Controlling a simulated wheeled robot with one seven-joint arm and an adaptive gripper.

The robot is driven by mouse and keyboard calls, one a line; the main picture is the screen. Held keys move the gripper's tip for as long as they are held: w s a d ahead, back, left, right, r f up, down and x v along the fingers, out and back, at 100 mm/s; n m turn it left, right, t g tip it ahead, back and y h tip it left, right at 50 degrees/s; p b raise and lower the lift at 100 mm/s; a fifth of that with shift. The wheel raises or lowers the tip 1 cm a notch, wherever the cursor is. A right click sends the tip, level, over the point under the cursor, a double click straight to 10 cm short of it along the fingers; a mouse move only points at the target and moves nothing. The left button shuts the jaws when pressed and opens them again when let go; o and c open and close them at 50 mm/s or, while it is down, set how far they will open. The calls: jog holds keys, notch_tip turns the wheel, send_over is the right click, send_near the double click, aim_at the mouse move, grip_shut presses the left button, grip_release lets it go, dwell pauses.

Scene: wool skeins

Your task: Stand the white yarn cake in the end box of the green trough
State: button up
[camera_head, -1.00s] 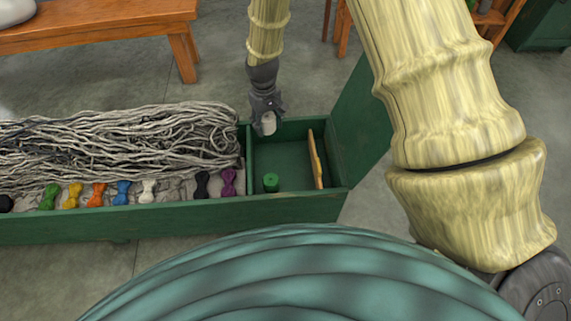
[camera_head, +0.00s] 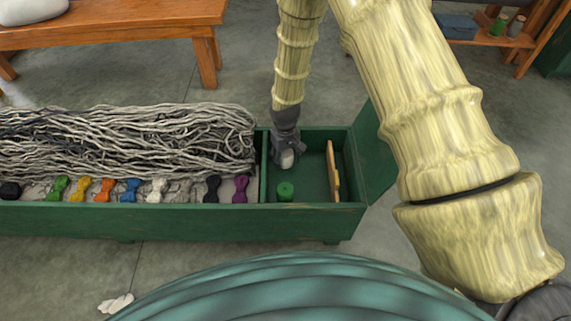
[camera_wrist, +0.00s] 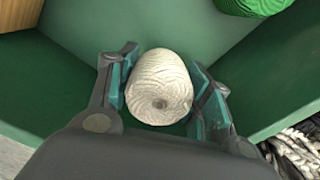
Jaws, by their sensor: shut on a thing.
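The white yarn cake (camera_wrist: 160,82) is held between the two fingers of my gripper (camera_wrist: 162,95) in the wrist view. In the head view my gripper (camera_head: 287,155) reaches down inside the end box of the green trough (camera_head: 305,212), near its back wall. The cake (camera_head: 287,159) shows there as a pale patch, partly covered by the fingers. Whether its base touches the box floor I cannot tell. A green yarn cake (camera_head: 285,191) stands in the same box, at the front left, apart from the white one.
A wooden piece (camera_head: 333,172) leans at the box's right side. A divider (camera_head: 264,165) separates the box from the grey yarn skeins (camera_head: 130,140) and a row of small coloured skeins. The open lid (camera_head: 374,160) is at the right. The middle of the box floor is clear.

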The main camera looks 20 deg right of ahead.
aim_at(285, 163)
jog(key=shift+f+b, duration=0.45)
jog(key=shift+f, duration=1.1)
jog(key=shift+f, duration=0.1)
jog(key=o, duration=0.7)
jog(key=shift+o, duration=0.2)
notch_tip(285, 163, up, 12)
jog(key=p, duration=0.5)
